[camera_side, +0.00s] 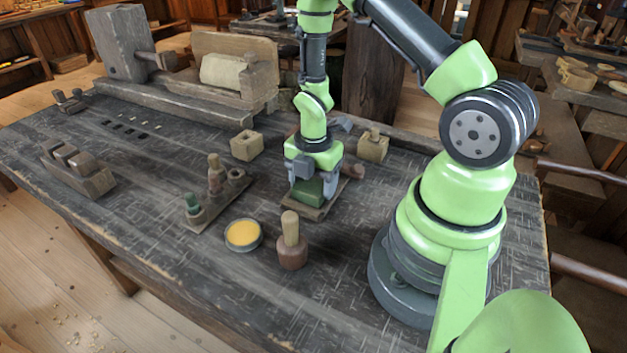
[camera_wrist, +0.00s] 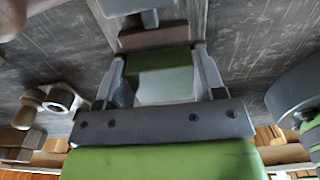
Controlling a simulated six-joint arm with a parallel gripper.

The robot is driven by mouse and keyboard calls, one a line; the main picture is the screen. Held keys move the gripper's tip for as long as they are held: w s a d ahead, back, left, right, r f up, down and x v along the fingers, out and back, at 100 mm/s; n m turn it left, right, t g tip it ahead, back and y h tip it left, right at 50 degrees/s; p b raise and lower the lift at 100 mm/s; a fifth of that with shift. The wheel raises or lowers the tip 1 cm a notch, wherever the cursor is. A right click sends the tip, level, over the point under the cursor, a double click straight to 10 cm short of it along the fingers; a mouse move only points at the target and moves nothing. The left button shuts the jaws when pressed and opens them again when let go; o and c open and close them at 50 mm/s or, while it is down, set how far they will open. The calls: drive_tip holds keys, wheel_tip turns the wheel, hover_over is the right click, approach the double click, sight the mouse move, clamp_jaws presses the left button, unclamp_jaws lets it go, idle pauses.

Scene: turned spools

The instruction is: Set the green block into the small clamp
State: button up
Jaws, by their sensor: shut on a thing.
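The green block (camera_side: 308,193) is between the fingers of my gripper (camera_side: 311,188), which is shut on it. The block also shows in the wrist view (camera_wrist: 160,80), gripped at both sides. Just beyond it there is a brown bar (camera_wrist: 153,38) with a grey metal part (camera_wrist: 150,19) behind, which looks like part of the small clamp. In the side view the block is low over a small wooden base (camera_side: 317,212). My gripper hides most of that spot, and I cannot tell whether the block touches the base.
A yellow-filled dish (camera_side: 243,235) and a wooden-handled tool (camera_side: 291,242) stand in front. A rack with pegs (camera_side: 216,200) is to the left. Wooden blocks (camera_side: 247,146) and (camera_side: 373,147) stand behind. The table's front left is clear.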

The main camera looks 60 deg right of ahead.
drive_tip(key=o, duration=1)
drive_tip(key=shift+r, duration=4.2)
